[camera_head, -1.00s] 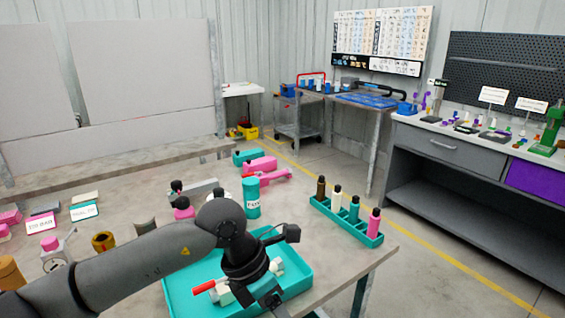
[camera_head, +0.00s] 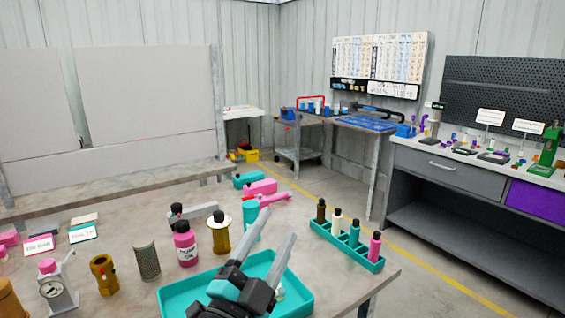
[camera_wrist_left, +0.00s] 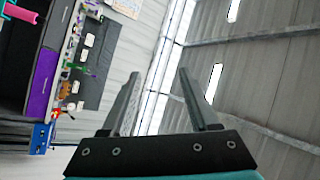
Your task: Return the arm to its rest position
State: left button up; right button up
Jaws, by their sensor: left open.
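My left gripper (camera_head: 266,255) is in the head view at the lower middle, above the teal tray (camera_head: 178,296), with its two grey fingers pointing up and apart. In the left wrist view the same gripper (camera_wrist_left: 162,95) is open, with nothing between its fingers. That view looks up past the fingers to the wall and roof. The arm hides part of the tray and most of what lies in it; a small pale part (camera_head: 280,292) shows beside the gripper. My right gripper is not in view.
A pink bottle (camera_head: 185,248), a brass-coloured cylinder (camera_head: 219,238) and a teal canister (camera_head: 250,222) stand behind the tray. A teal rack (camera_head: 345,246) with several small bottles is to the right. A dial gauge (camera_head: 56,287) stands at the left. Floor is open beyond the table's right edge.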

pick_arm(q)
jog(key=s+a+f+n+g+y, duration=0.25)
jog(key=a+f+n+y, duration=0.3)
jog(key=f, duration=0.35)
jog(key=s+a+f+n+g+y, duration=0.2)
jog(key=a+f+n+g+y, duration=0.3)
jog(key=f, duration=0.3)
jog(key=s+a+f+n+g+h, duration=0.1)
jog(key=s+a+f+n+g, duration=0.1)
jog(key=s+f+g, duration=0.6)
jog(key=s+a+f+n+g+h, duration=0.15)
jog(key=s+f, duration=0.35)
jog(key=s, duration=0.7)
notch_tip(320, 180, down, 20)
jog(key=s+a+f+g+y, duration=0.1)
jog(key=s+a+f+g, duration=0.1)
jog(key=s+f, duration=1.3)
jog(key=shift+s+a+f+m, duration=0.25)
jog(key=shift+s+a+m, duration=0.15)
jog(key=shift+a, duration=0.25)
